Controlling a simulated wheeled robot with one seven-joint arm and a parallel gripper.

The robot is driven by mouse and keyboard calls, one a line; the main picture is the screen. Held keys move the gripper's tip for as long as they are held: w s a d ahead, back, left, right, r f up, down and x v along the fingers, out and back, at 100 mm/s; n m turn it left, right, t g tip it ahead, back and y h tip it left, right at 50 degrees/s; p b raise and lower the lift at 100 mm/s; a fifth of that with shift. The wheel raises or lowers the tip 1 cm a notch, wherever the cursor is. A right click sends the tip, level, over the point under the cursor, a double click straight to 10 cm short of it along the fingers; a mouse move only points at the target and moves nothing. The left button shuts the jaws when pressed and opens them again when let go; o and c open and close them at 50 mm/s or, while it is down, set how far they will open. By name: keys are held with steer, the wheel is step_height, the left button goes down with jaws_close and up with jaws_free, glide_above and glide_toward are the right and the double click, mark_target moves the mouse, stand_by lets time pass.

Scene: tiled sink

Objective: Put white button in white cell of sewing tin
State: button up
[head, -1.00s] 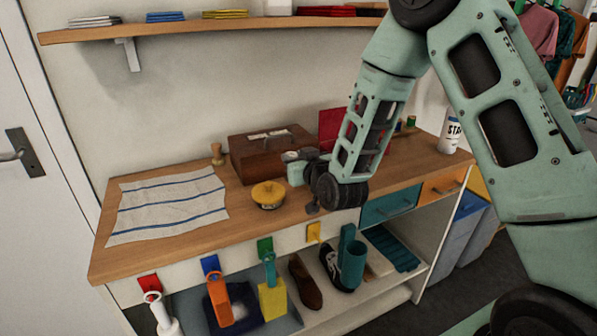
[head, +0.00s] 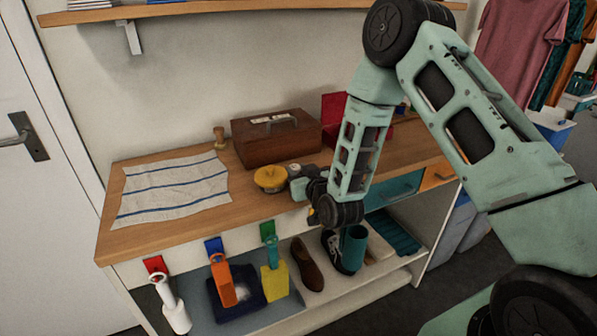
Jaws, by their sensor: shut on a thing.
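I cannot see a white button anywhere.
A brown wooden box (head: 275,138) stands at the back of the counter. A striped cloth (head: 172,188) lies at the left. Coloured tags hang along the front, with brushes and shoes (head: 306,262) on the shelf below. The counter's front left is clear.

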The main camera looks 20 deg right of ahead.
steer(key=shift+f, duration=0.2)
steer(key=o, duration=0.7)
steer(key=shift+c, duration=0.2)
steer(key=shift+r, duration=0.15)
